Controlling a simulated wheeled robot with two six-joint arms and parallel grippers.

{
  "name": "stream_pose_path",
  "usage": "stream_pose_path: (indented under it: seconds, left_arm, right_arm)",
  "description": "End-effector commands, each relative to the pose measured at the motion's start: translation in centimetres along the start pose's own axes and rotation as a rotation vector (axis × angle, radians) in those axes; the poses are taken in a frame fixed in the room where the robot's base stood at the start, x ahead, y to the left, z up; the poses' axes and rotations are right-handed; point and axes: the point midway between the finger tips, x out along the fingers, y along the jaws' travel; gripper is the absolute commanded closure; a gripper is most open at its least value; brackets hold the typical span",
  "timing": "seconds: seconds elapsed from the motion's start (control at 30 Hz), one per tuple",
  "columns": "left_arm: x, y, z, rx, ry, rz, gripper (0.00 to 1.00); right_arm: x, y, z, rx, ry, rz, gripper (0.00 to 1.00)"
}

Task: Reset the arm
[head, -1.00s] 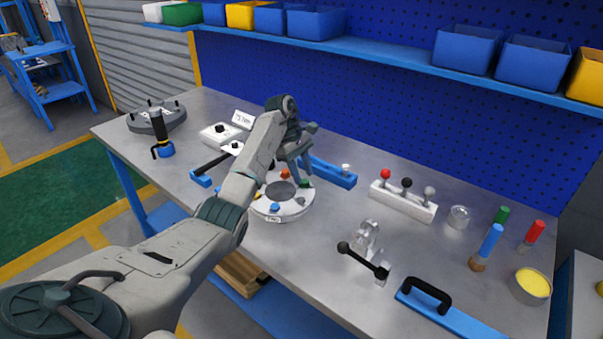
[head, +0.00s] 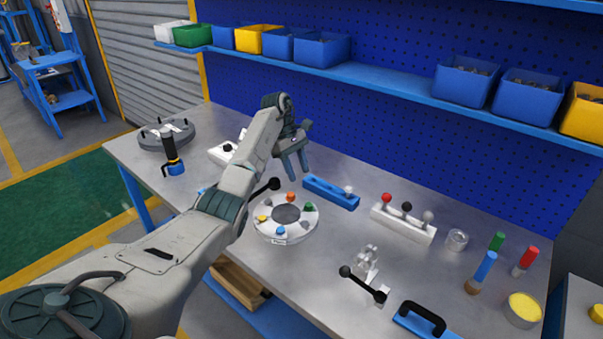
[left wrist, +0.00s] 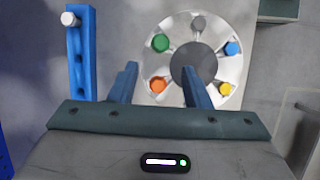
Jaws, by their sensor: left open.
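My left gripper (head: 294,166) is open and empty. It hangs above the bench, behind the white flanged shell in the head view. In the left wrist view its two blue fingers (left wrist: 160,82) stand apart with nothing between them. The white round flanged shell (head: 263,228) sits on the bench, with several coloured knobs around a grey centre. The shell also shows in the left wrist view (left wrist: 205,33), beyond the right finger. My left arm reaches in from the lower left of the head view. My right gripper is not in view.
A blue bar with a white knob (head: 325,191) lies right of the gripper. A white block with three ball-topped levers (head: 402,224), a clamp with a black-ended handle (head: 366,278) and a blue bar with a black handle (head: 413,325) stand on the bench. A shelf with bins (head: 400,87) runs behind.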

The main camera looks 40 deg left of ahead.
Motion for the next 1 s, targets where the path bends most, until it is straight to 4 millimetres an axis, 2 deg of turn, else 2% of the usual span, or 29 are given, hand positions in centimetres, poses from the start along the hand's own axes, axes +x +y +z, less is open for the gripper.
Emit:
stream_pose_path:
  seconds: [0.03,0.17,0.77,0.87,1.0]
  left_arm:
    - [-0.8,0.0,0.1,-0.001,0.000,0.000,0.56]
    - [-1.3,0.0,0.0,-0.001,0.000,0.000,0.56]
    - [-1.2,0.1,0.0,0.000,-0.001,0.004,0.56]
    - [-0.1,0.8,0.5,-0.002,-0.012,0.052,0.56]
    - [3.1,3.6,3.1,-0.026,-0.091,0.249,0.56]
  right_arm:
    - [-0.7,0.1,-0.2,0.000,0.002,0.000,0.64]
    - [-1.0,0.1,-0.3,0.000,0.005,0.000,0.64]
    - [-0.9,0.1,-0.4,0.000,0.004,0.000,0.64]
    - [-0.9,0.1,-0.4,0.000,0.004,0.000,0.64]
    - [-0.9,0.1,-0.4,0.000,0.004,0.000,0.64]
